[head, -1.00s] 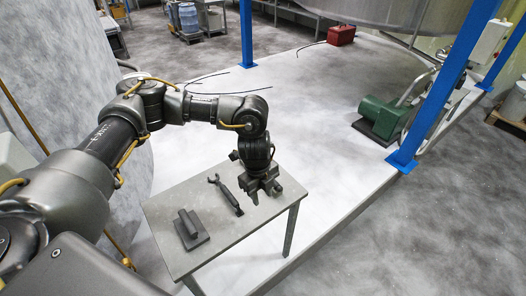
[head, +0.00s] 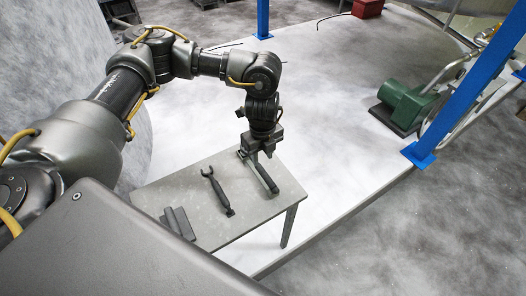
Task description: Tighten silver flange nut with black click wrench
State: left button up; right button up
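My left gripper (head: 260,152) points down over the far right part of a grey table (head: 240,232). A dark, long-handled tool (head: 266,181) lies slanting right below it, and its far end is partly hidden by the gripper. I cannot tell whether the fingers are around it or shut. A dark open-ended wrench (head: 217,193) lies to the left, apart from the gripper. Which of the two is the click wrench is unclear at this size. I cannot make out a silver flange nut. My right gripper is out of view.
A dark block-like item (head: 178,222) lies on the table's near left part. A green pump motor (head: 405,104) with pipes stands at right, by a blue post (head: 463,95). A red box (head: 367,8) is at the back. The pale floor beyond the table is clear.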

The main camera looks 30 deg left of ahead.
aim_at(262, 170)
pick_arm(q)
notch_tip(262, 170, down, 8)
jog(key=b, duration=0.7)
jog(key=shift+w, duration=0.1)
jog(key=shift+r, duration=0.15)
jog(key=shift+c, duration=0.6)
grip_shut()
jog(key=shift+r+p, duration=2.45)
jog(key=shift+r, duration=0.15)
jog(key=shift+f, duration=0.1)
